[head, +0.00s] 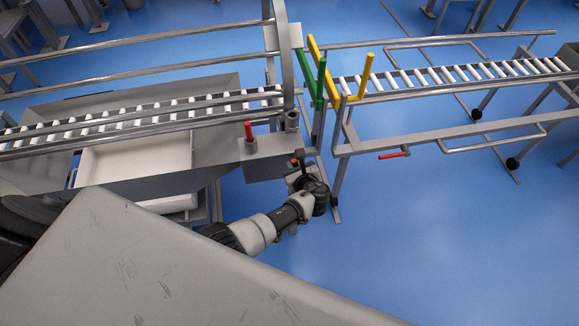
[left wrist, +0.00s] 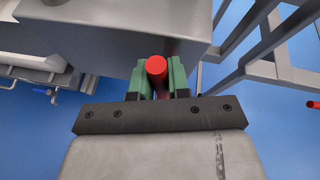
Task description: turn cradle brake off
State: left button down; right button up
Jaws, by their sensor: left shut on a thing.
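My left gripper (head: 299,168) reaches up from the bottom middle of the head view to the end of the left conveyor station. In the left wrist view its green finger pads are shut on a red handle (left wrist: 157,68), seen nearly end-on against a grey housing (left wrist: 110,35). Only a small red bit of that handle (head: 294,162) shows in the head view; the gripper hides the rest. I cannot tell from these frames which way the handle is turned. My right gripper is not in view.
Another red handle (head: 249,130) stands upright on the station. A red-handled lever (head: 394,154) sticks out from the right roller frame (head: 440,133). Green (head: 320,84) and yellow (head: 365,75) posts stand where the frames meet. A white tub (head: 135,160) sits at left. Blue floor is clear at lower right.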

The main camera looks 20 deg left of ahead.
pick_arm(q)
jog(key=shift+w+d+m+y, duration=0.3)
jog(key=shift+d+m+y, duration=0.1)
jog(key=shift+d+m, duration=0.15)
jog(key=c, duration=1.1)
grip_release()
jog(key=shift+s+d+r, duration=0.2)
jog(key=shift+d, duration=0.05)
jog(key=p+v, duration=0.2)
jog(key=v, duration=0.8)
